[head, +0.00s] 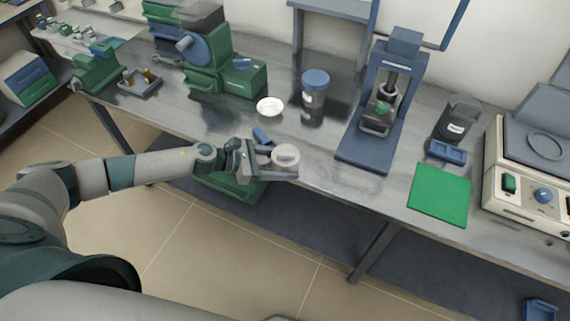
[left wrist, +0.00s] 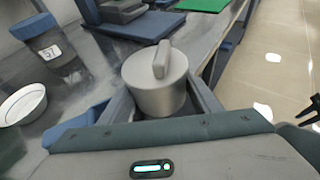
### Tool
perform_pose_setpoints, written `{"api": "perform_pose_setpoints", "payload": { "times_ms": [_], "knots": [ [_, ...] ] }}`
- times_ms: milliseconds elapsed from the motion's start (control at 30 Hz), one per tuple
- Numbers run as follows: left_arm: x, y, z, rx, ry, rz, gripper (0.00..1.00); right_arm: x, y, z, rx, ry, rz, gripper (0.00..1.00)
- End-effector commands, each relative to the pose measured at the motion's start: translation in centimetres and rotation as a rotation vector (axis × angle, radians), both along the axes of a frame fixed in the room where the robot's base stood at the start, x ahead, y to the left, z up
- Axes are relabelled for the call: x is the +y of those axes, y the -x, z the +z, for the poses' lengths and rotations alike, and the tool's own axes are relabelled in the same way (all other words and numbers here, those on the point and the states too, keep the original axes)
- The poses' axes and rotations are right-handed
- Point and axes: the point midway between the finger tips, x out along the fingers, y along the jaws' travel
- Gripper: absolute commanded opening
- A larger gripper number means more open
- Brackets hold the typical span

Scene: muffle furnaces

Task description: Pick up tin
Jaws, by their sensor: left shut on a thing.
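The tin (left wrist: 154,92) is a grey, round metal can with a bar-shaped handle on its lid. In the left wrist view it sits upright between the two fingers of my left gripper (left wrist: 150,108). In the head view the tin (head: 286,155) is at the front edge of the bench, and my left gripper (head: 272,164) is shut on it from the left. I cannot tell whether its base touches the bench.
A white dish (head: 270,106) and a blue-lidded jar (head: 313,95) stand behind the tin. A blue press (head: 375,120) stands to the right, then a green mat (head: 440,194) and a cream device (head: 525,185). A green machine (head: 215,65) stands back left. Bare bench (head: 325,165) lies before the press.

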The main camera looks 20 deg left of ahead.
Motion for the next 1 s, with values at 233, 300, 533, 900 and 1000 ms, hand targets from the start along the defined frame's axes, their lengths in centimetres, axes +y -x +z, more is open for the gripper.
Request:
{"api": "perform_pose_setpoints", "payload": {
  "times_ms": [233,300,533,900,1000],
  "knots": [
    [0.0,0.0,0.0,-0.001,0.000,0.000,0.77,0.0,0.0,0.0,-0.001,0.000,0.000,0.29],
    [0.0,0.0,0.0,-0.001,0.000,0.000,0.79,0.0,0.0,0.0,-0.001,0.000,0.000,0.29],
    [0.0,0.0,0.0,-0.001,0.000,0.000,0.79,0.1,0.0,0.0,-0.001,0.000,0.000,0.29],
    [1.8,1.1,0.6,-0.001,-0.002,0.000,0.79,0.4,-0.1,-0.9,-0.001,-0.003,-0.001,0.29],
    [2.9,1.8,1.0,0.000,-0.002,0.001,0.79,0.4,0.0,-1.4,-0.001,-0.004,-0.001,0.29]
  ]
}}
